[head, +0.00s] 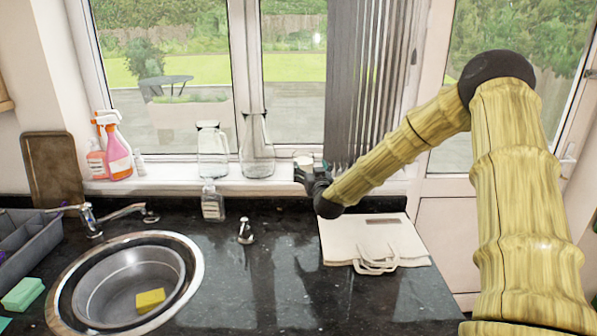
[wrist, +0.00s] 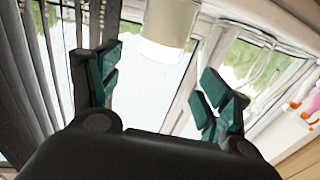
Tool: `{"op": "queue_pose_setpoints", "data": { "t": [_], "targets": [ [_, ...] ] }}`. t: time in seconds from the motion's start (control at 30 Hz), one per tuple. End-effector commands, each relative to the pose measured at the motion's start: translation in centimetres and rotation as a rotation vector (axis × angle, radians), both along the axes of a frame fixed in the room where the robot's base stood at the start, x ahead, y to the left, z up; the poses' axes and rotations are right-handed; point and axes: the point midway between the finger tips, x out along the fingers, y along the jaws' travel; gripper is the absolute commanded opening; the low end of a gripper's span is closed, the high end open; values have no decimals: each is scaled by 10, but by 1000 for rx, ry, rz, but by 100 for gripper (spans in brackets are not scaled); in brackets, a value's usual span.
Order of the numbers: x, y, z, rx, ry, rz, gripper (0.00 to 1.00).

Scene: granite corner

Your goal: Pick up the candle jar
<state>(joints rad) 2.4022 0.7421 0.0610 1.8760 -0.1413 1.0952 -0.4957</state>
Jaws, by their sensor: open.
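The candle jar appears to be the small pale jar (head: 303,160) at the window sill, partly hidden behind my gripper in the head view. In the wrist view a white cylinder (wrist: 170,24) with a paler band at its lower end shows at the top, cut off by the frame; it looks like the same jar. My gripper (head: 311,173) is at the sill, right by the jar. In the wrist view its two teal-tipped fingers (wrist: 161,84) are spread apart with nothing held between them. The jar shows beyond the fingertips, and the exact gap is unclear.
A glass carafe (head: 256,150) and a glass jug (head: 212,153) stand on the sill left of my gripper. Dark blinds (head: 362,80) hang close behind it.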

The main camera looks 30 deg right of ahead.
Motion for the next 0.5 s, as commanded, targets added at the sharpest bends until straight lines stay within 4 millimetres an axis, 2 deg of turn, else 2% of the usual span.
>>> {"op": "queue_pose_setpoints", "data": {
  "t": [0.07, 0.27, 0.5],
  "targets": [
    [0, 0, -9, 0, 0, 0, 78],
    [9, -5, -8, -2, -1, -2, 78],
    [37, -14, -8, -1, -1, -1, 78]
  ]
}}
